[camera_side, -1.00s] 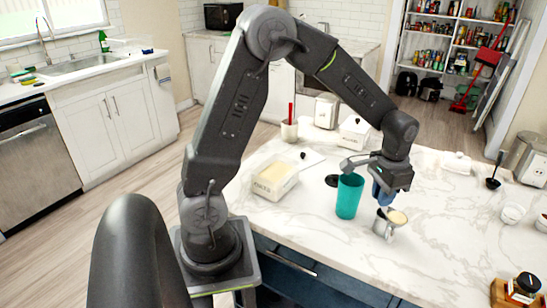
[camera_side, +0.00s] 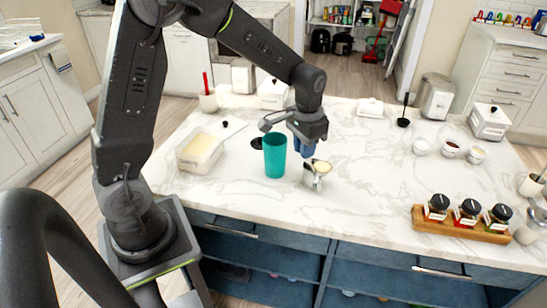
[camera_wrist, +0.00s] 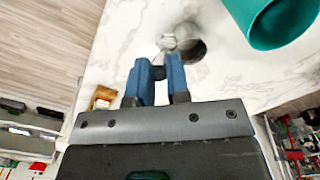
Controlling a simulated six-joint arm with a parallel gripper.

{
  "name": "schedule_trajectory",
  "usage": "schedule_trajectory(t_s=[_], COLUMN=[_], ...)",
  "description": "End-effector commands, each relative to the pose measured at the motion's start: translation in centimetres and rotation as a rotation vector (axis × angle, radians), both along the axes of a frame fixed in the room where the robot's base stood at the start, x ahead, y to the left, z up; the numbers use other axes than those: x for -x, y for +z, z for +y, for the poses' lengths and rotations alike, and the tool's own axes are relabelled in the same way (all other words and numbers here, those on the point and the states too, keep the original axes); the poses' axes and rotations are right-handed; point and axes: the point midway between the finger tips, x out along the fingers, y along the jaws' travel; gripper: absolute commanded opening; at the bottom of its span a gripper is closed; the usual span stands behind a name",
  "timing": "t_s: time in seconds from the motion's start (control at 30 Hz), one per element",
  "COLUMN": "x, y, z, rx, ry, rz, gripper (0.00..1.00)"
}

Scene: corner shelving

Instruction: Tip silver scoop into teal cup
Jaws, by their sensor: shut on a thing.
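The teal cup (camera_side: 275,157) stands upright on the marble counter, left of my gripper in the side view. It also shows at the upper right of the wrist view (camera_wrist: 268,22). My gripper (camera_side: 305,149) has blue fingers and is shut on the silver scoop (camera_side: 313,181), low over the counter and to the right of the cup. Pale contents show at the scoop's mouth. In the wrist view the blue fingers of my gripper (camera_wrist: 158,80) close on a dark handle, with a silver part of the scoop (camera_wrist: 168,42) beyond. Whether the scoop touches the counter I cannot tell.
A white tub (camera_side: 200,153) of pale contents stands left of the cup. A dark round item (camera_side: 257,143) lies behind the cup. A wooden rack (camera_side: 461,225) with several jars is at the front right. Small bowls (camera_side: 452,150) stand farther right. The counter's front middle is clear.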

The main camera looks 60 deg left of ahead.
Motion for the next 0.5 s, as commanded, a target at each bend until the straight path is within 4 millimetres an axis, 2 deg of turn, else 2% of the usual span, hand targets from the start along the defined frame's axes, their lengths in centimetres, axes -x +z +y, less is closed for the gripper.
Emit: schedule_trajectory(t_s=[0.5], x=[-0.04], y=[0.32], z=[0.15], rx=[0.000], ry=[0.024], rz=[-0.002], gripper=[0.00])
